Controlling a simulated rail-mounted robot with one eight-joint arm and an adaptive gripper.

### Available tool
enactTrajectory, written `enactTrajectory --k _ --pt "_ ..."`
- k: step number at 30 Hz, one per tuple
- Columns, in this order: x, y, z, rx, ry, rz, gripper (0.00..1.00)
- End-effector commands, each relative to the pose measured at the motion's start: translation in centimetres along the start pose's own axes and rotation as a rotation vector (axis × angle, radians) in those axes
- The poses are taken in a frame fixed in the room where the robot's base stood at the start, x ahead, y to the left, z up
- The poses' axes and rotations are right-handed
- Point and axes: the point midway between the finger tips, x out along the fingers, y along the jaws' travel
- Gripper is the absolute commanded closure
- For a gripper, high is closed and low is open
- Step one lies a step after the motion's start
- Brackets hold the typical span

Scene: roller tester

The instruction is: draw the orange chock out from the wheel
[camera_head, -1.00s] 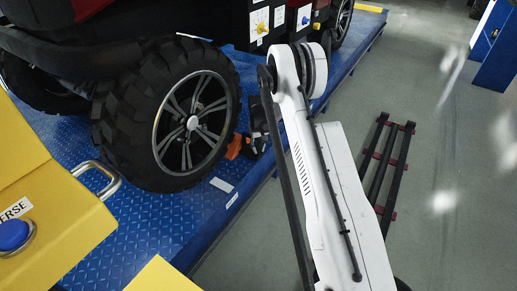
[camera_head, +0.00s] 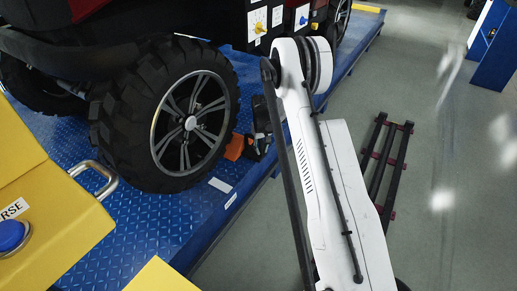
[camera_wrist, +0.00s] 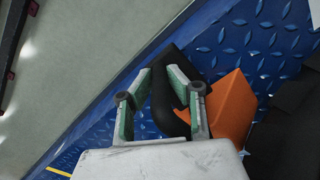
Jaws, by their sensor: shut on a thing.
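The orange chock (camera_head: 235,147) lies on the blue deck at the lower right side of the big black wheel (camera_head: 190,122). In the head view it looks close against the tyre; whether they touch is unclear. In the wrist view the chock (camera_wrist: 232,108) shows an orange wedge with a black part on its left. My gripper (camera_wrist: 162,82) is shut on that black part, one finger on each side. The tyre (camera_wrist: 285,130) is the dark mass at the right of the wrist view. In the head view my gripper (camera_head: 260,140) is small and partly hidden by my arm.
The blue tread-plate deck (camera_head: 130,235) ends in a raised edge beside my arm. Grey floor (camera_head: 440,150) lies open to the right, with a dark rack (camera_head: 385,165) on it. A yellow console (camera_head: 50,215) stands at lower left. The vehicle body overhangs above.

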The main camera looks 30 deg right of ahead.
Motion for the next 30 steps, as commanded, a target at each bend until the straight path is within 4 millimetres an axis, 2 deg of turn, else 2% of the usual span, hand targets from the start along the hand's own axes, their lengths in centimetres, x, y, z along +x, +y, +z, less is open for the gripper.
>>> enactTrajectory --k 30 --pt "-0.2 3.2 4.8 0.0 0.0 0.0 1.0"
